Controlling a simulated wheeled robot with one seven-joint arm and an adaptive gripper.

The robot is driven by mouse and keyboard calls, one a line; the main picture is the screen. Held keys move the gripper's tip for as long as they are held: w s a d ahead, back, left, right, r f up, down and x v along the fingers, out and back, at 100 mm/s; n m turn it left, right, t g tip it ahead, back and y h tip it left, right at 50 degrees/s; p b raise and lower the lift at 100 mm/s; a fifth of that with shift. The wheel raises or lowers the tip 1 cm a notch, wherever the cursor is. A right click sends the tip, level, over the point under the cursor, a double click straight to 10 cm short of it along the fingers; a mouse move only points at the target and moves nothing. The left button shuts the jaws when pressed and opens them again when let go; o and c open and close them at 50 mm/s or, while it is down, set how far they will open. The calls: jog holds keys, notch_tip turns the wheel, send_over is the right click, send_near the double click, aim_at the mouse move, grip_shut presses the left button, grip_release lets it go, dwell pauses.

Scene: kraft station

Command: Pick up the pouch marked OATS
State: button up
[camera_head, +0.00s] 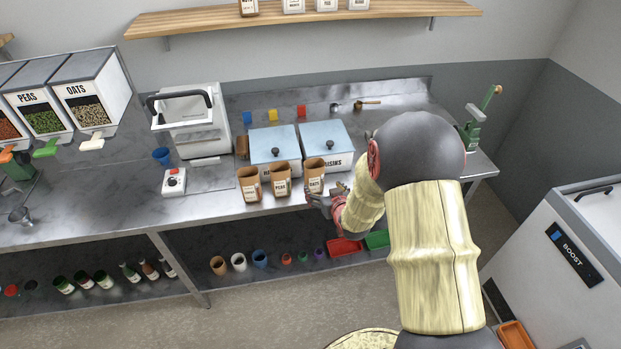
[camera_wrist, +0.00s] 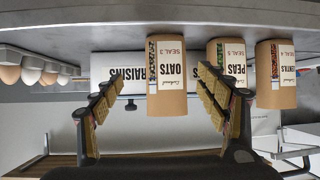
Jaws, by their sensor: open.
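The pouch marked OATS (camera_head: 314,172) is brown kraft with a printed label. It stands at the right end of a row of pouches near the counter's front edge. In the wrist view, which is upside down, the OATS pouch (camera_wrist: 167,95) shows between my two fingers, with a gap on each side. My gripper (camera_head: 322,199) is open, just in front of the OATS pouch in the head view. In the wrist view my gripper (camera_wrist: 156,78) spreads its fingers wider than the pouch and holds nothing.
The PEAS pouch (camera_head: 281,183) stands close beside OATS, and the LENTILS pouch (camera_wrist: 277,88) is beyond it. White bins with blue lids (camera_head: 323,133), one marked RAISINS, stand right behind. Cups and trays are on the lower shelf (camera_head: 290,265). Dispensers (camera_head: 92,92) are at the left.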

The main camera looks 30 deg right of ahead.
aim_at(317, 177)
jog(key=shift+w+a+r+t, duration=0.1)
jog(key=shift+w+r+t, duration=0.2)
jog(key=shift+r, duration=0.3)
jog(key=shift+w+a+r+t, duration=0.1)
jog(key=shift+w+r+t, duration=0.15)
jog(key=shift+r, duration=0.3)
jog(key=shift+w+d, duration=0.1)
jog(key=shift+w, duration=0.2)
jog(key=x, duration=0.6)
jog(key=shift+s+a+f+b, duration=0.15)
jog(key=shift+a+b, duration=0.1)
jog(key=shift+b, duration=0.15)
jog(key=shift+w+d+f, duration=0.15)
jog(key=shift+w, duration=0.5)
jog(key=c, duration=1.3)
